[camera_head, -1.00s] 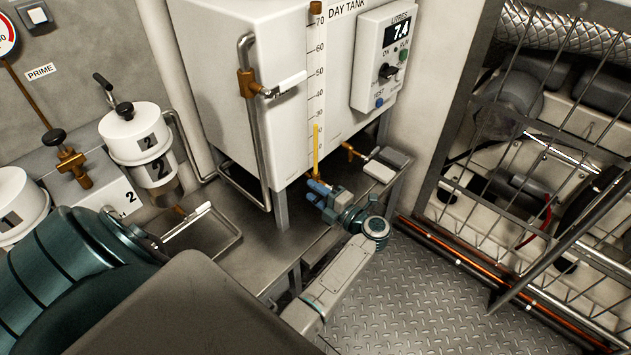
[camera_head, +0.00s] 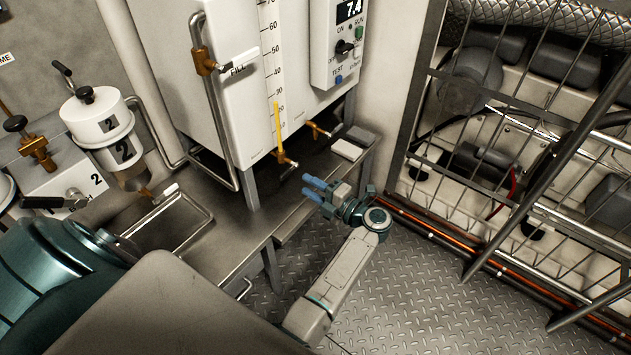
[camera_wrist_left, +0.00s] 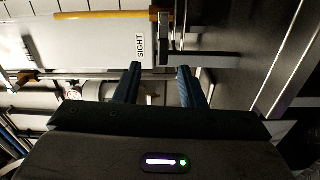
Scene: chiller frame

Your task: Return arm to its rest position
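My left gripper (camera_head: 309,187) is in front of the white day tank (camera_head: 225,90), over the gap between the metal bench and the floor plate. Its two blue fingers point towards the tank, apart and empty. In the left wrist view the fingers (camera_wrist_left: 158,69) also stand apart with nothing between them. The brass sight-gauge valve (camera_head: 285,158) at the tank's foot is clear of the fingertips. My left arm (camera_head: 345,270) is bent, its grey link rising from the bottom of the head view. My right gripper is not in view.
The metal bench (camera_head: 225,235) runs beneath the tank, with a drip tray (camera_head: 190,228) on it. The number 2 filter (camera_head: 100,120) stands at the left. A wire-mesh guard (camera_head: 520,150) fences machinery at the right. Tread-plate floor (camera_head: 400,310) is free between.

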